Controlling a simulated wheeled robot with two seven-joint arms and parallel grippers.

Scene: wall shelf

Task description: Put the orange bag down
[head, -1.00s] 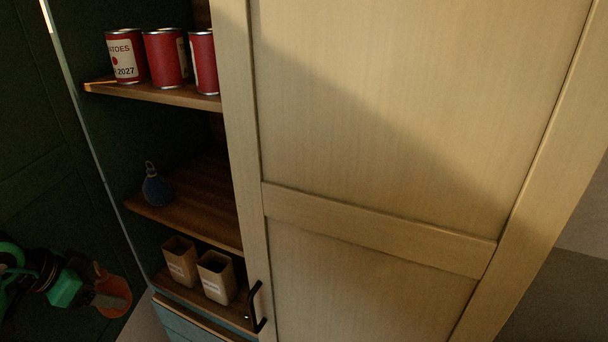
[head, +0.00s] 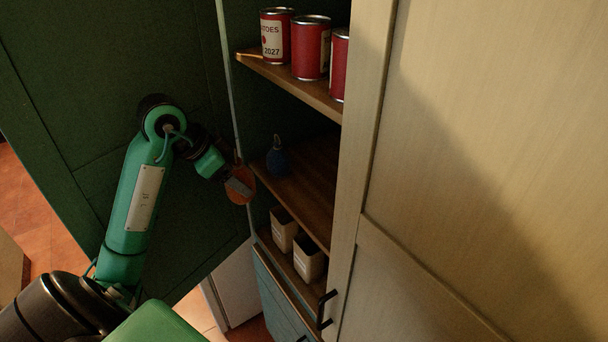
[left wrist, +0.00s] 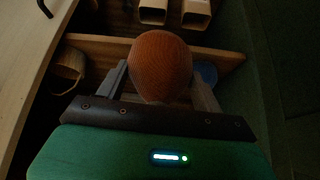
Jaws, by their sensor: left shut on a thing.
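The orange bag (head: 240,186) hangs at the end of my left arm in the head view, just left of the open shelf. In the left wrist view the orange bag (left wrist: 160,66) is round and finely textured, and sits between the two fingers. My left gripper (head: 228,178) is shut on it; the left wrist view also shows the gripper (left wrist: 160,90). A wooden shelf board (left wrist: 220,62) lies beyond the bag in that view. My right gripper is not in view.
The middle shelf (head: 310,172) holds a small blue bag (head: 277,158) and has bare room beside it. Red cans (head: 311,48) stand on the shelf above. Open boxes (head: 284,229) stand below. A pale door (head: 480,130) covers the right side.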

